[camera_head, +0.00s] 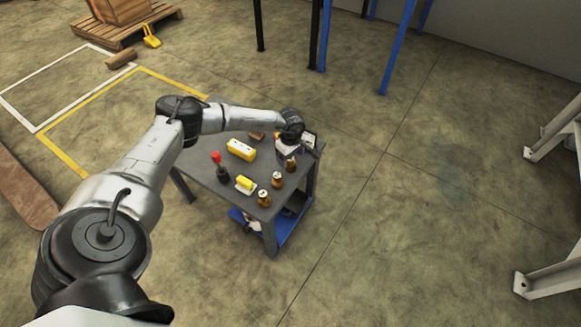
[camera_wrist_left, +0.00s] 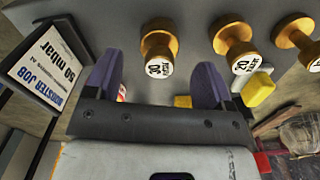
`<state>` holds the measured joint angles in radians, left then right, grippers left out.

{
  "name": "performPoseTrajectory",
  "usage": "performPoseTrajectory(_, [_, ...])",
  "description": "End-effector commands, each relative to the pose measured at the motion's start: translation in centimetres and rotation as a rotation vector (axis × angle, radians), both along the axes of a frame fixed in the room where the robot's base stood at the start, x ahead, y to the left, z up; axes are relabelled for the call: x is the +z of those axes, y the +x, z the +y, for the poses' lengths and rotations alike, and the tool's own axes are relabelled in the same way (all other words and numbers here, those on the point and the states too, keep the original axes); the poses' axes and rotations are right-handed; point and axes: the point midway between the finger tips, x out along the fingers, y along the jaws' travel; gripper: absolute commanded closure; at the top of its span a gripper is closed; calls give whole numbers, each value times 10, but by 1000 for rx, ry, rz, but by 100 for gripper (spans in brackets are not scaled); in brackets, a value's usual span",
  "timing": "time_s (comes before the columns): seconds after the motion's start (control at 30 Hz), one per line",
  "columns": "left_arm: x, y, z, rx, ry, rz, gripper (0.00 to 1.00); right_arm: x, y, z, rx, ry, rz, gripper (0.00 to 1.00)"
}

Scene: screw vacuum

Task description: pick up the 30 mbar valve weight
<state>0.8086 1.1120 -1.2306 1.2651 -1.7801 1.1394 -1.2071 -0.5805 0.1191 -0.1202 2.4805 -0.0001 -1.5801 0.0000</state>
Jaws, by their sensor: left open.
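The 30 mbar valve weight (camera_wrist_left: 159,42) is a brass knob with a white disc reading 30 mbar, in the upper middle of the left wrist view. In the head view it appears to be the brass weight (camera_head: 291,164) nearest my gripper, at the right side of the table. My left gripper (camera_wrist_left: 158,72) is open, its two purple fingers apart with the weight showing between and just beyond their tips. I cannot tell the exact gap. In the head view the gripper (camera_head: 289,147) is above the table's far right part, mostly hidden by the wrist. My right gripper is not in view.
The 20 mbar weight (camera_wrist_left: 235,42) and a third brass weight (camera_wrist_left: 296,35) stand to the right. A card reading 50 mbar (camera_wrist_left: 45,62) is at the left. Yellow blocks (camera_head: 241,150) and a red-topped item (camera_head: 217,159) sit on the grey table (camera_head: 205,180).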

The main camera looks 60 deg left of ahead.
Motion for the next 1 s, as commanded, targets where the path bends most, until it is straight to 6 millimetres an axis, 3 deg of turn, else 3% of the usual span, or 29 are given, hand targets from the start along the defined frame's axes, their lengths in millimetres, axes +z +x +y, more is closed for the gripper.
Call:
performPoseTrajectory(0.03, [-12,0,0,0,0,0,24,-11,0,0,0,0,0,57])
performPoseTrajectory(0.2, [-31,0,1,1,0,1,24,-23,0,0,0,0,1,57])
performPoseTrajectory(0.47, [-31,0,1,0,0,0,24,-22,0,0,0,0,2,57])
performPoseTrajectory(1.0, [-31,0,1,0,0,0,75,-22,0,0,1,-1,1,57])
